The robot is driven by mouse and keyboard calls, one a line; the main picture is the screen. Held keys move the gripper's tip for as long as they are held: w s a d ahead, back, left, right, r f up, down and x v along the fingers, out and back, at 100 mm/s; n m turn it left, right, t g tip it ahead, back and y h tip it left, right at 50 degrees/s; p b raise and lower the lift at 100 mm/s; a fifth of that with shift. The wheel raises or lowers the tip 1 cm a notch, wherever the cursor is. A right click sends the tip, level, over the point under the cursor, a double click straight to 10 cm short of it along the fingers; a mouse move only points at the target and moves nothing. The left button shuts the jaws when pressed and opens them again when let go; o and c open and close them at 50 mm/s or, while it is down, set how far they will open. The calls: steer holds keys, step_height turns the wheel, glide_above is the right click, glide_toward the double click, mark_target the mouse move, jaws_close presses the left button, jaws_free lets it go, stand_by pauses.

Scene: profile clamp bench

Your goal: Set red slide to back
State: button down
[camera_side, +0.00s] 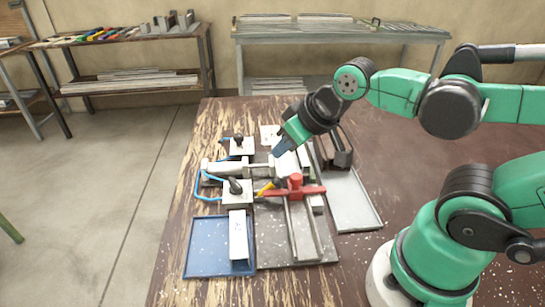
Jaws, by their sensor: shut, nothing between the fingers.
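The red slide (296,187) sits across the pale rails (301,234) of the clamp bench, around the middle of their length. A round red knob stands up from its centre. My gripper (279,150) is above the far part of the fixture, behind the red slide in the picture and apart from it. Its blue fingers point down and left, and are shut with nothing between them. The spot just under the fingertips is partly hidden by the gripper.
A yellow-handled piece (266,189) lies just left of the slide. Black-knobbed blocks (236,191) with blue hoses stand at left. A blue tray (205,252) holds a white profile (239,240). My arm spans the right side.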

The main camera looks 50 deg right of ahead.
mark_target(297, 176)
stand_by(0.4)
steer(key=c, duration=1)
jaws_free()
steer(key=shift+d, duration=0.1)
steer(key=shift+o, duration=1)
steer(key=shift+d+f+g, duration=0.1)
steer(key=shift+d+g, duration=0.1)
steer(key=shift+g, duration=0.3)
steer(key=d+g, duration=0.1)
steer(key=d+f+g, duration=0.1)
steer(key=g, duration=0.1)
steer(key=d+g, duration=0.1)
steer(key=g, duration=0.1)
steer(key=shift+w+f, duration=0.1)
steer(key=shift+f, duration=0.25)
steer(key=shift+d+f+g, duration=0.25)
steer(key=shift+g, duration=0.35)
steer(key=shift+f, duration=2.75)
jaws_close()
